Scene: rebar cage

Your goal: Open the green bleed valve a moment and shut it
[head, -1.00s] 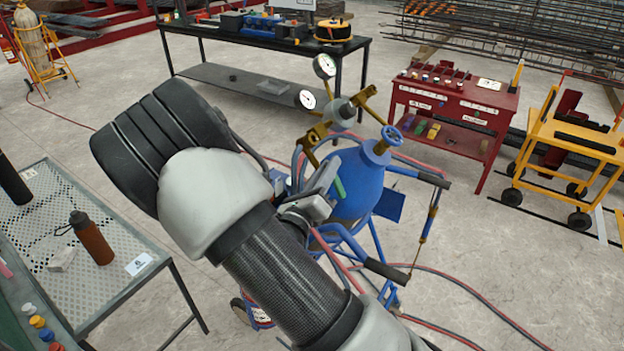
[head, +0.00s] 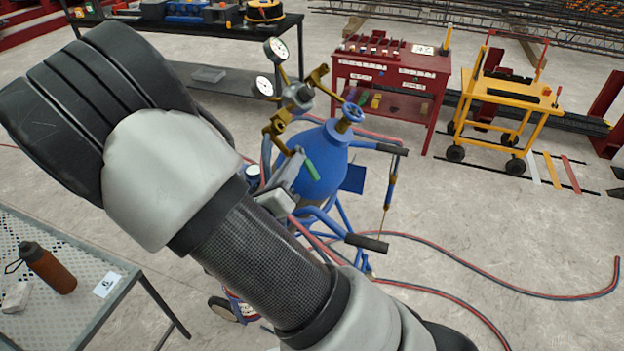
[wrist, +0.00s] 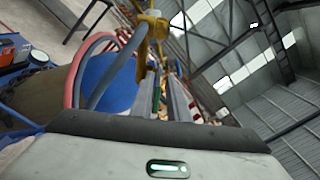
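The green bleed valve shows as a small green lever (head: 311,170) in front of the blue cylinder (head: 325,148), below the brass regulator (head: 298,97) with its two white gauges. My gripper (head: 296,164) is at the left of the lever, close to it; whether they touch I cannot tell. In the wrist view my gripper (wrist: 160,78) has its two grey fingers apart, with a gap between them. A bit of green (wrist: 156,98) shows in that gap, beyond or between the fingers. My forearm and wrist hide the left side of the cylinder cart.
Red and blue hoses (head: 460,262) run from the cart over the floor to the right. A torch (head: 390,185) hangs at the cart's right. A perforated table (head: 110,268) with a brown bottle (head: 48,267) stands at left. A red bench (head: 390,90) and yellow cart (head: 510,95) stand behind.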

